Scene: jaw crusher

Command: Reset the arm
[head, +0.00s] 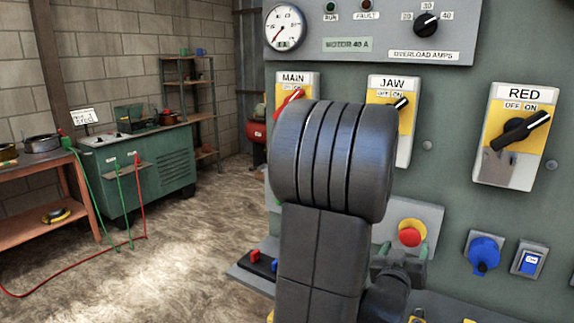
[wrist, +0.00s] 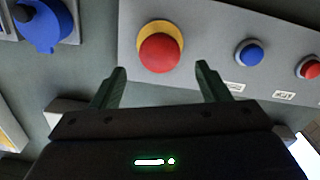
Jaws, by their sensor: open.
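My gripper (wrist: 160,68) is open and empty in the wrist view, its two dark green fingers apart. A red mushroom button on a yellow ring (wrist: 160,53) lies between and beyond the fingertips, on a grey plate. I cannot tell whether the fingers touch the plate. In the head view my gripper (head: 403,249) is at the red button (head: 410,237), low on the green panel (head: 449,170). My dark arm covers the panel's middle left and part of the MAIN and JAW switch plates.
Blue (wrist: 249,53) and red (wrist: 309,68) buttons sit right of the mushroom button. Open floor (head: 190,245) lies left, before a green machine (head: 135,165).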

